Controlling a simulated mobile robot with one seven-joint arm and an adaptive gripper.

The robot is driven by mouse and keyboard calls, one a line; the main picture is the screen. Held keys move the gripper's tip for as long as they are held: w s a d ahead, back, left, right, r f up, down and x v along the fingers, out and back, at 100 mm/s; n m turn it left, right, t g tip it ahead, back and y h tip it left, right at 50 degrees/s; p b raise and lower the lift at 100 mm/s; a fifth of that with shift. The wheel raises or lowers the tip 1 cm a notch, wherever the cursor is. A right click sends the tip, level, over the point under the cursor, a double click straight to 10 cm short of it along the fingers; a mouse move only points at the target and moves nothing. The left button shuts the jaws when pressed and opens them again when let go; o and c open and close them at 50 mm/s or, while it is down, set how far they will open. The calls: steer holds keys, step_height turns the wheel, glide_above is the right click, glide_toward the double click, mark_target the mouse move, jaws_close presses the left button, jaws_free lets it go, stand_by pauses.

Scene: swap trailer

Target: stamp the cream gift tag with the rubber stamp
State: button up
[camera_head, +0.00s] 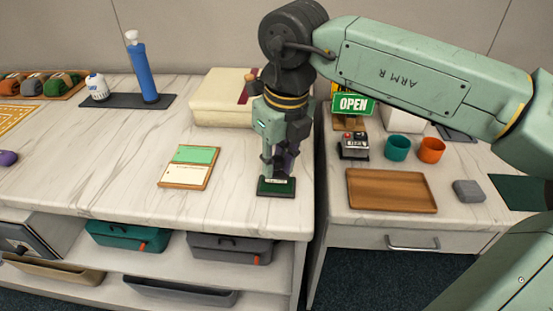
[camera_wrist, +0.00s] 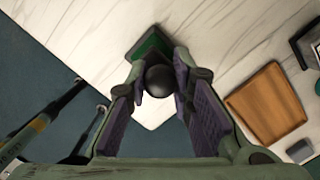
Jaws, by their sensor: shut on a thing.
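My gripper (camera_head: 278,162) points down over the dark green pad (camera_head: 277,188) near the front right edge of the left counter. In the wrist view my gripper (camera_wrist: 160,85) is shut on the round black knob of the rubber stamp (camera_wrist: 159,79). The fingers hide most of the stamp in the head view, and I cannot tell whether its base touches the pad. The green pad also shows beyond the knob in the wrist view (camera_wrist: 141,50). The cream gift tag (camera_head: 186,175) lies flat on a wooden board, left of my gripper, with a green tag (camera_head: 195,154) behind it.
A cream box (camera_head: 222,98) stands behind my gripper. A gap separates the right counter, which holds a wooden tray (camera_head: 392,190), teal cup (camera_head: 397,148), orange cup (camera_head: 432,150) and grey block (camera_head: 468,191). A blue pump (camera_head: 142,72) stands at back left.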

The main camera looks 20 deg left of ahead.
steer(key=shift+f+b, duration=0.65)
steer(key=shift+b, duration=0.1)
stand_by(1.8)
steer(key=shift+r+p, duration=2.35)
steer(key=shift+r, duration=1.25)
steer(key=shift+f, duration=0.1)
